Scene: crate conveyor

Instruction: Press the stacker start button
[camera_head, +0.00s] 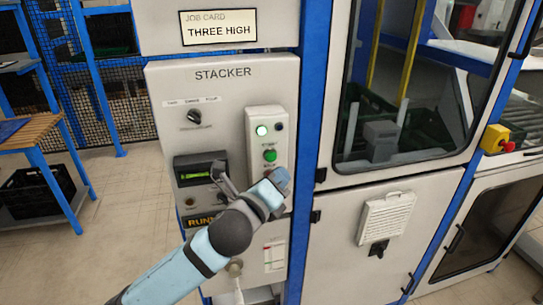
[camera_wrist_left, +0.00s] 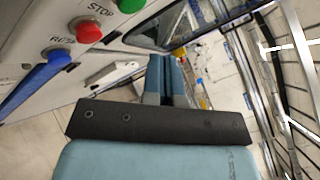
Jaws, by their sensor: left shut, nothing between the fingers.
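The stacker panel (camera_head: 222,90) stands upright, with a pale button box (camera_head: 254,118) on its right side. A green button (camera_head: 270,156) sits on this box below a lit lamp (camera_head: 262,130). The left wrist view shows the green button (camera_wrist_left: 130,4) cut off at the top edge, with a red button (camera_wrist_left: 88,31) marked STOP and a blue reset button (camera_wrist_left: 55,60). My left gripper (camera_head: 280,178) is shut and empty in front of the box, below the green button and apart from it. It hides the lower buttons in the head view. My right gripper is not in view.
The panel carries a selector knob (camera_head: 194,117), a small display (camera_head: 200,169) and a job card (camera_head: 219,27) reading THREE HIGH. A glazed door (camera_head: 410,160) stands to the right, with a yellow and red emergency stop (camera_head: 496,139). A workbench (camera_head: 28,133) is at the left.

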